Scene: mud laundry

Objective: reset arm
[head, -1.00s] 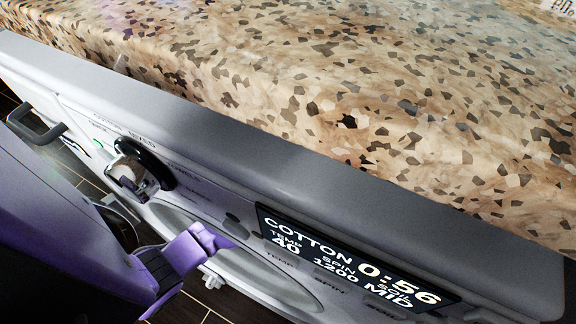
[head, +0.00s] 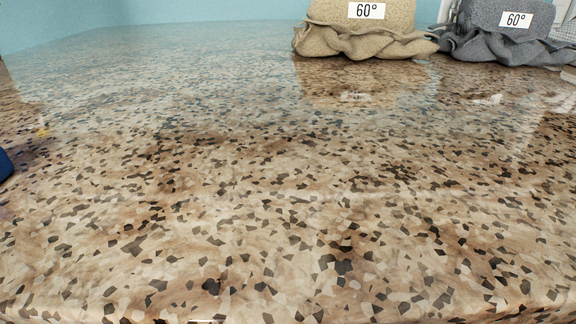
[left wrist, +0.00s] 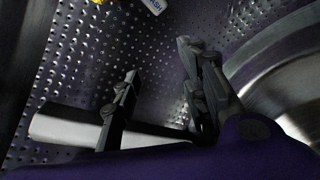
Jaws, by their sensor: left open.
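My left gripper (left wrist: 158,62) shows in the left wrist view, with its two dark fingers apart and nothing seen between them. Around it is a dark perforated metal wall (left wrist: 85,65), like the inside of a washer drum, with a curved rim (left wrist: 275,55) at the right. Neither gripper shows in the head view. My right gripper is in no view.
The head view shows a speckled stone counter (head: 270,200), mostly clear. A beige sack (head: 362,30) and a grey sack (head: 505,35), both labelled 60°, stand at its back. A partly cut-off labelled item (left wrist: 155,5) is at the top of the wrist view.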

